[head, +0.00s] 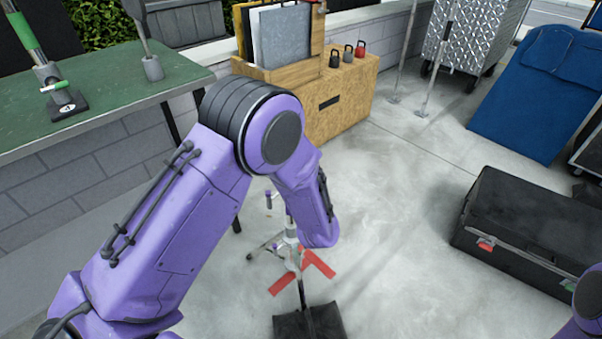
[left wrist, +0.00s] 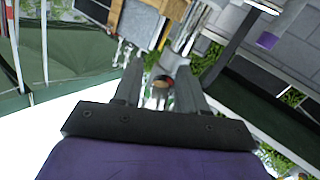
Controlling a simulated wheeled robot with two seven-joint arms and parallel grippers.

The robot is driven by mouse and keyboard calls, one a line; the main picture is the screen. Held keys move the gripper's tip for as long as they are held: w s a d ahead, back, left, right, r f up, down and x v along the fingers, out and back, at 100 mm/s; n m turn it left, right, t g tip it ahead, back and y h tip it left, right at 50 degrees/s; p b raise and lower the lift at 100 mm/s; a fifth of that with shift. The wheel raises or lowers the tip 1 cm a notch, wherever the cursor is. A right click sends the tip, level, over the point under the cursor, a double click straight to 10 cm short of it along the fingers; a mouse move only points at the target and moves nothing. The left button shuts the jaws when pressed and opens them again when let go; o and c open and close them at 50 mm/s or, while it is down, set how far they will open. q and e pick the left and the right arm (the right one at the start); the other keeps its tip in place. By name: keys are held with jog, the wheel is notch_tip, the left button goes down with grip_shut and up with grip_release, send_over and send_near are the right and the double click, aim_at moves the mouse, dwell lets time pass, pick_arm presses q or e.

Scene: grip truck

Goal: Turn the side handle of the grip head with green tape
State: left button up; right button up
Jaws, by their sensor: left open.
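My left arm bends across the middle of the head view, and its forearm hides the left gripper there. A light stand (head: 291,240) on the floor is partly hidden by my forearm. No green-taped head shows clearly on it. On the green table, a silver fitting with a green band (head: 62,86) stands on a black base. My right gripper is out of view.
The green table (head: 120,92) is at the left. A wooden crate (head: 335,100) with several small weights stands behind. A black case (head: 525,235) lies at the right. Red tape (head: 283,284) marks the floor by the stand; the floor between stand and case is clear.

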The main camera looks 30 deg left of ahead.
pick_arm(q)
jog(key=v, duration=1)
jog(key=shift+p, duration=0.4)
jog(key=shift+f, duration=0.1)
